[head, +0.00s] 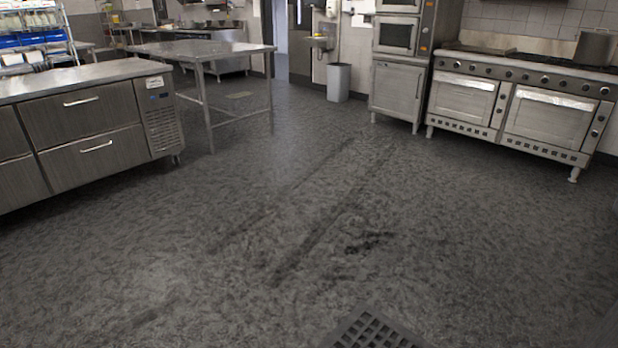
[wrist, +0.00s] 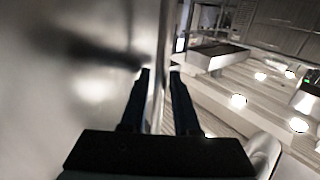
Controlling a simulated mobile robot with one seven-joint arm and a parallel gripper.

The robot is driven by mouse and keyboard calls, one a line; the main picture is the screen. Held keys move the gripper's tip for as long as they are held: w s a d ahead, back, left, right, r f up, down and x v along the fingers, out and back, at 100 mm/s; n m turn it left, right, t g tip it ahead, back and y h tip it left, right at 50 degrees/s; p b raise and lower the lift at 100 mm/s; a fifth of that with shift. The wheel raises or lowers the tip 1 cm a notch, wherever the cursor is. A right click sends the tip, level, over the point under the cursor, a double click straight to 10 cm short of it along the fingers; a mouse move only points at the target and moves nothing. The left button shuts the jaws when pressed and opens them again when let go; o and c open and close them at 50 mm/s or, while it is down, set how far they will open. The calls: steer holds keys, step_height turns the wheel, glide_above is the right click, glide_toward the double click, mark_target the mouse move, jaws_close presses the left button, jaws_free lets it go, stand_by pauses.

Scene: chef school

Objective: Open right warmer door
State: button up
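In the wrist view my gripper (wrist: 160,74) has its two dark fingers on either side of a thin upright metal edge (wrist: 166,35), close against it. The edge borders a smooth, shiny metal panel (wrist: 60,110) that fills the left of the wrist view and carries a dark shadow. The panel looks like a door, but I cannot tell whether it is the right warmer door. The fingers hide part of the edge. My gripper does not show in the head view, and I cannot pick out the warmer there.
In the head view a drawer counter (head: 95,135) stands left, with a steel table (head: 200,50) behind it. A range (head: 520,100) and a metal cabinet (head: 395,92) stand at the back right, near a grey bin (head: 338,82). The floor between is clear; a grate (head: 370,332) lies at the front.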

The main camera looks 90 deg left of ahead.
steer(key=s+d+b, duration=0.1)
steer(key=s+d, duration=0.1)
steer(key=d, duration=1)
steer(key=shift+d, duration=0.4)
steer(key=shift+s, duration=0.15)
